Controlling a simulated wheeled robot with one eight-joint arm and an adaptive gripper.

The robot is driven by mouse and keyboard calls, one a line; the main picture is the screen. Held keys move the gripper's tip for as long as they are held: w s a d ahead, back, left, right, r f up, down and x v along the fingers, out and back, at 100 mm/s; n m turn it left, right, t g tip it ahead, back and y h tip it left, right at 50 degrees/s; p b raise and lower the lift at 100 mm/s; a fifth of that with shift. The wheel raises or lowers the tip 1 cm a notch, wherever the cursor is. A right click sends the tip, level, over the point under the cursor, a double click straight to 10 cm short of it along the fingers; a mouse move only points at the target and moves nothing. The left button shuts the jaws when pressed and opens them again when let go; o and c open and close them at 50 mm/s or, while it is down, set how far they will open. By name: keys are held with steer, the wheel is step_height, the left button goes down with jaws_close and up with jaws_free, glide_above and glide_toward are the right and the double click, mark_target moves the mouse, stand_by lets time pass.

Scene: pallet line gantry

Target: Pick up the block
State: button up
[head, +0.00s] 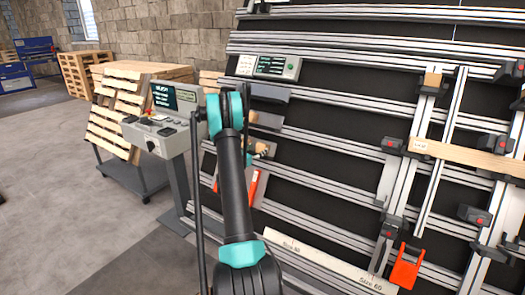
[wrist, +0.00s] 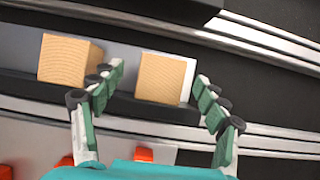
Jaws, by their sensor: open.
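Two pale wooden blocks sit on a dark ledge in the wrist view, a left block (wrist: 70,62) and a right block (wrist: 160,80). My gripper (wrist: 157,84) is open. Its green-padded fingers point at the ledge, one on each side of the right block, with visible gaps. The left finger stands between the two blocks and overlaps the left block's edge in the picture. I cannot tell how deep the fingertips reach. In the head view my arm hides most of the gripper and the blocks.
Metal rails (head: 330,184) cross the dark gantry panel. Orange parts (wrist: 150,154) lie below the ledge in the wrist view. A control console (head: 165,125) stands left of my arm, with wooden pallets (head: 118,110) behind it. Grey floor (head: 50,190) is clear at the left.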

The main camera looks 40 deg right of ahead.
mark_target(260, 147)
steer(key=x, duration=0.5)
steer(key=shift+s, duration=0.15)
steer(key=c, duration=1.3)
